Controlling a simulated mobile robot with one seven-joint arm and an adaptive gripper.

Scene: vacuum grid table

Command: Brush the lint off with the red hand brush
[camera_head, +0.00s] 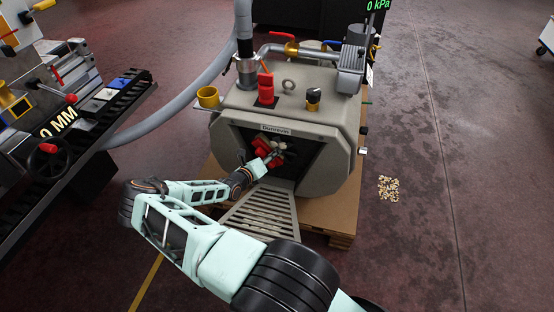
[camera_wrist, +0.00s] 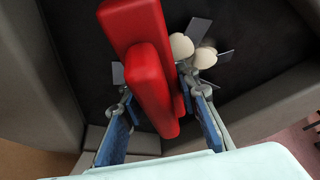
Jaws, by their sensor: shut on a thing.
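The red hand brush (camera_wrist: 150,85) is between the fingers of my gripper (camera_wrist: 156,78) in the wrist view, close to the camera and tilted. The blue-padded fingers are shut on it. In the head view my gripper (camera_head: 270,160) reaches into the dark front opening of the grey vacuum machine (camera_head: 330,180), with red parts of the brush (camera_head: 262,147) beside it. Pale rounded clumps (camera_wrist: 182,47) and small grey flakes (camera_wrist: 198,28) lie just right of the brush against the dark inner surface. I cannot tell whether the brush touches them. The brush's bristles are hidden.
The opening's grey walls (camera_wrist: 35,75) are close around my gripper. A slatted grille (camera_head: 262,215) slopes out in front, and a wooden pallet (camera_head: 335,222) is underneath. Pale bits (camera_head: 388,188) lie on the floor at right. A machine bench (camera_head: 85,120) stands at left.

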